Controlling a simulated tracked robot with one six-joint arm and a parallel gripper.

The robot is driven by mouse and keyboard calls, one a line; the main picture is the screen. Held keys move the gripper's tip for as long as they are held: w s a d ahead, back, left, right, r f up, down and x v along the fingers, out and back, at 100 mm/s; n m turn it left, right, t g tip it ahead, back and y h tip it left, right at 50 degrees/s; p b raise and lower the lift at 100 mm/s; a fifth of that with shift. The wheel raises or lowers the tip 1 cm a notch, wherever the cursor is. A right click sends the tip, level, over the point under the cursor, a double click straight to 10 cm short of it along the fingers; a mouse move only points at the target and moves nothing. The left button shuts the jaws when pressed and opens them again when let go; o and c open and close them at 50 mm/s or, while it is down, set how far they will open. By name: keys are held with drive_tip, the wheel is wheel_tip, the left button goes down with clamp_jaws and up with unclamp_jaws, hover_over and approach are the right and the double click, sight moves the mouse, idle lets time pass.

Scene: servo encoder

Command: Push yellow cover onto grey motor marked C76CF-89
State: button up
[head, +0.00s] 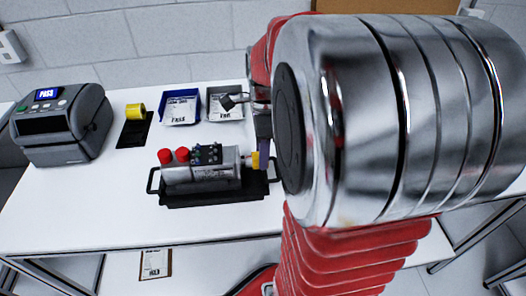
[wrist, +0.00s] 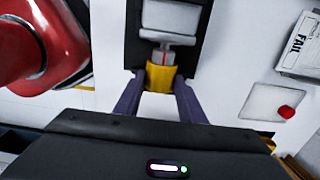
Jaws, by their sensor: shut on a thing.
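The grey motor (head: 205,172) lies on its side in a black tray (head: 215,200) on the white table, with red caps and a dark circuit board on top. Its label is too small to read. My gripper (wrist: 160,82) is shut on the yellow cover (wrist: 160,78), one dark purple finger on each side. The cover is at the motor's right end in the head view (head: 255,160). In the wrist view it lines up with the narrow grey end of the motor (wrist: 169,17). I cannot tell how far it overlaps that end. My wrist hides part of the right side.
A blue tray (head: 180,121) and a grey tray (head: 213,117) with cards are behind the motor. A FAIL card (wrist: 301,45) shows in the wrist view. The table's front left is clear.

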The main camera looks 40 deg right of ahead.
drive_tip(key=shift+w+a, duration=0.8)
drive_tip(key=shift+a, duration=0.35)
idle(3.0)
drive_tip(key=o, duration=1.1)
drive_tip(key=r, duration=1.3)
drive_tip(key=shift+s+d+r, duration=0.1)
drive_tip(key=shift+d+r, duration=0.1)
drive_tip(key=shift+r, duration=0.15)
drive_tip(key=shift+n, duration=0.3)
